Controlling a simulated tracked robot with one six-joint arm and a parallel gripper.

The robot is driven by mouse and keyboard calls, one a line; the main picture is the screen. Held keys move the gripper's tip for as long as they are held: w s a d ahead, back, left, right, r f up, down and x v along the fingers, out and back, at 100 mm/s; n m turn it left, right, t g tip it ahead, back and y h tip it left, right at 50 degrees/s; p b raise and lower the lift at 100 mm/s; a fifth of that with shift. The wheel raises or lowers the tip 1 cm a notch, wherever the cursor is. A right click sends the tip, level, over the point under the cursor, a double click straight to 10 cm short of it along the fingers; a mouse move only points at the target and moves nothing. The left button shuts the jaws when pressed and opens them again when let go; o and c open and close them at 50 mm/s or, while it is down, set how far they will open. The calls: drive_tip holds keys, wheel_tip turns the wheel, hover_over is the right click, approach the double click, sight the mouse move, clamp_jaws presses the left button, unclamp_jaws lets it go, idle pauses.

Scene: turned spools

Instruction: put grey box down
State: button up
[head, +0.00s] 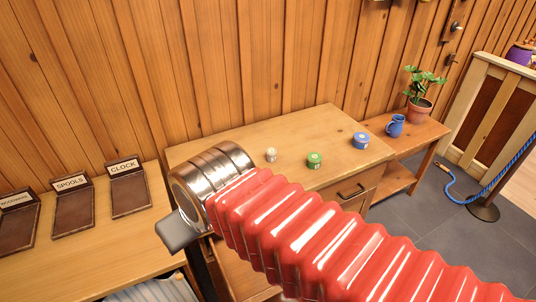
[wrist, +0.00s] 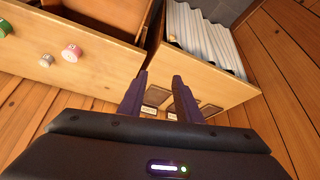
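No grey box can be made out for certain in either view. A grey block-like piece (head: 176,232) shows at the metal end of my arm in the head view; I cannot tell whether it is part of my wrist. My gripper (wrist: 159,84) shows in the wrist view with its two dark fingers apart and nothing between them. It is above the side table with the sign trays. In the head view the fingers are hidden behind my arm.
Trays labelled CLOCK (head: 129,190) and SPOOLS (head: 73,208), and a third, stand on the left table. A pink spool (wrist: 71,53) shows in the wrist view.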

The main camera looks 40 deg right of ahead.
drive_tip(key=shift+o, duration=0.2)
drive_tip(key=shift+o, duration=2.3)
drive_tip(key=shift+w+d+r, duration=0.2)
drive_tip(key=shift+w+d, duration=0.1)
drive_tip(key=shift+w, duration=0.15)
drive_tip(key=shift+o, duration=0.7)
drive_tip(key=w+d+r, duration=0.2)
drive_tip(key=w+d, duration=0.5)
drive_tip(key=w, duration=0.2)
drive_tip(key=shift+d+g, duration=0.15)
drive_tip(key=shift+g, duration=0.15)
drive_tip(key=w+d+f, duration=0.2)
drive_tip(key=w+d, duration=0.2)
drive_tip(key=d, duration=0.4)
drive_tip(key=w+d+f+m, duration=0.1)
drive_tip(key=w+d+f, duration=0.15)
drive_tip(key=d, duration=0.55)
drive_tip(key=w+d+f, duration=0.1)
drive_tip(key=w+d, duration=0.3)
drive_tip(key=d, duration=0.4)
drive_tip(key=d+f, duration=0.3)
drive_tip(key=d, duration=0.4)
drive_tip(key=d+f, duration=0.3)
drive_tip(key=d, duration=0.4)
drive_tip(key=shift+s+f+h, duration=0.25)
drive_tip(key=shift+f+h, duration=0.05)
drive_tip(key=shift+f, duration=0.05)
drive_tip(key=shift+f+g, duration=0.1)
drive_tip(key=shift+g, duration=0.2)
